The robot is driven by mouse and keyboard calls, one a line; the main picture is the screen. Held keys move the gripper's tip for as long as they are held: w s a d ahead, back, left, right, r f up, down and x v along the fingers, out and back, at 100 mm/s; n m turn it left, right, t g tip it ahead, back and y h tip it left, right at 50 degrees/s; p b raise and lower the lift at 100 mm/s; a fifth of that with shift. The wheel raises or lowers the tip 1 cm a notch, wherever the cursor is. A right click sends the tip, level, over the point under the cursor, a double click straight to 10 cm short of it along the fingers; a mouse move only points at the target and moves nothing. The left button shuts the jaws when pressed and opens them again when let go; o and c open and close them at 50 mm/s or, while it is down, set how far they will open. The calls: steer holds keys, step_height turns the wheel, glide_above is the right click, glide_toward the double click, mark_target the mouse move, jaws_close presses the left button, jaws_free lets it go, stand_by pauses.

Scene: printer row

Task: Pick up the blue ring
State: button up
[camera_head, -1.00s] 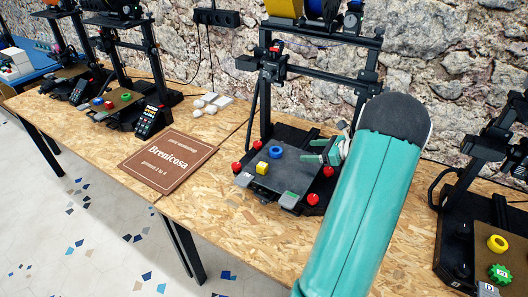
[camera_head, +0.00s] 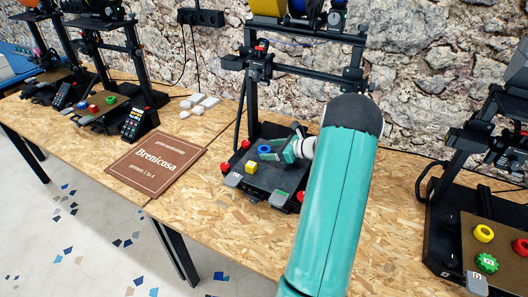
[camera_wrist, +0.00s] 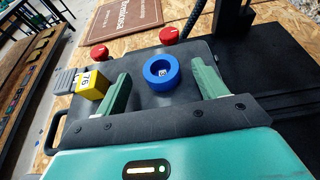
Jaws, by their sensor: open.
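The blue ring (camera_head: 264,149) lies flat on the dark print bed (camera_head: 262,179) of the middle printer. In the wrist view the blue ring (camera_wrist: 162,72) sits between and slightly beyond the two green fingers of my gripper (camera_wrist: 163,88), with a gap to each finger. My gripper (camera_head: 278,151) is open and empty, just to the right of the ring in the head view. A yellow cube (camera_head: 251,168) stands on the same bed; in the wrist view the cube (camera_wrist: 91,85), marked 76, is close by the left finger.
Red knobs (camera_wrist: 169,35) sit at the bed's corners. The printer's black frame (camera_head: 250,90) rises behind the bed. A brown Brenicosa sign (camera_head: 156,165) lies on the table to the left. Another printer (camera_head: 470,215) with yellow, green and red parts stands at right.

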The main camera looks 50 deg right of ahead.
steer(key=shift+x, duration=1)
steer(key=c, duration=1.1)
steer(key=shift+o, duration=0.2)
